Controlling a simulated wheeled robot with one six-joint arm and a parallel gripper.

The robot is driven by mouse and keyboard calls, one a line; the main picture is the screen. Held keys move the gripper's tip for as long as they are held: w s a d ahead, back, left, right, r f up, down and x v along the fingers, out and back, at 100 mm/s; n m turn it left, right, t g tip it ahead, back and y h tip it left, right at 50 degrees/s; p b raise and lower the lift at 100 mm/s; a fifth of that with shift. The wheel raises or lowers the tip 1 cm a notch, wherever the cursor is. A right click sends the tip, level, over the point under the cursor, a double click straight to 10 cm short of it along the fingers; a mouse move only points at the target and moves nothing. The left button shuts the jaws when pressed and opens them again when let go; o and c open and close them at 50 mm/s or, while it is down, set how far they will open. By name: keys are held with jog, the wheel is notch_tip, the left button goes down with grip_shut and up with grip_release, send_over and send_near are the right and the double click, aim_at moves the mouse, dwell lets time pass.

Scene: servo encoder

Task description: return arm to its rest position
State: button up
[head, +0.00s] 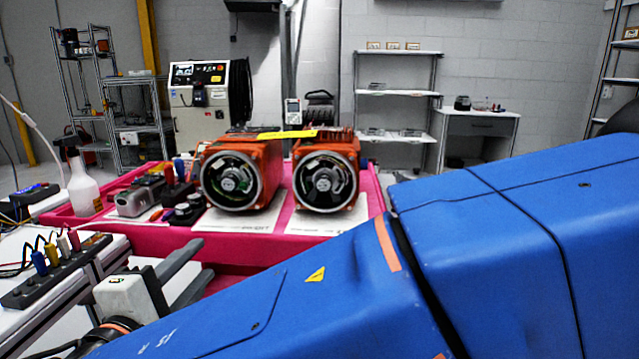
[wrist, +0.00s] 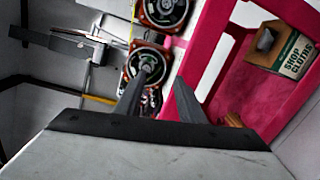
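My gripper (head: 203,258) is low at the left of the head view, beyond the end of my blue arm, which crosses the lower right. Its two grey fingers point toward the pink cart (head: 265,249). In the wrist view my gripper (wrist: 160,82) shows its fingers apart with nothing between them. Two orange servo motors (head: 231,180) (head: 326,180) stand side by side on white sheets on the cart, apart from my gripper. The wrist view also shows the round motor faces (wrist: 148,66) (wrist: 163,10) beyond the fingers.
A terminal strip (head: 55,270) with coloured plugs lies on the bench left of my gripper. A spray bottle (head: 82,185) and small devices (head: 140,197) are by the cart's left side. A shop cloths box (wrist: 290,50) sits on the cart's lower shelf. Shelving (head: 398,93) stands at the back.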

jog(key=w+d+f+m+g+h, duration=0.1)
jog(key=w+d+f+m+g, duration=0.15)
jog(key=d, duration=0.65)
jog(key=w+d+f+m+g+h, duration=0.2)
jog(key=w+d+g, duration=0.15)
jog(key=d, duration=0.65)
jog(key=w+d+f+m+g+h, duration=0.1)
jog(key=w+d+f+m+g, duration=0.2)
jog(key=d, duration=0.6)
jog(key=s+d+f+m+g+y, duration=0.1)
jog(key=s+d+f+g, duration=0.15)
jog(key=d, duration=0.45)
jog(key=s+d+f+m+g, duration=0.1)
jog(key=d+f+m, duration=0.15)
jog(key=d, duration=0.35)
jog(key=s+d+f+m+y, duration=0.5)
jog(key=s+d+m, duration=0.2)
jog(key=s, duration=0.3)
jog(key=shift+s+d+f+m, duration=0.25)
jog(key=shift+s+m, duration=0.05)
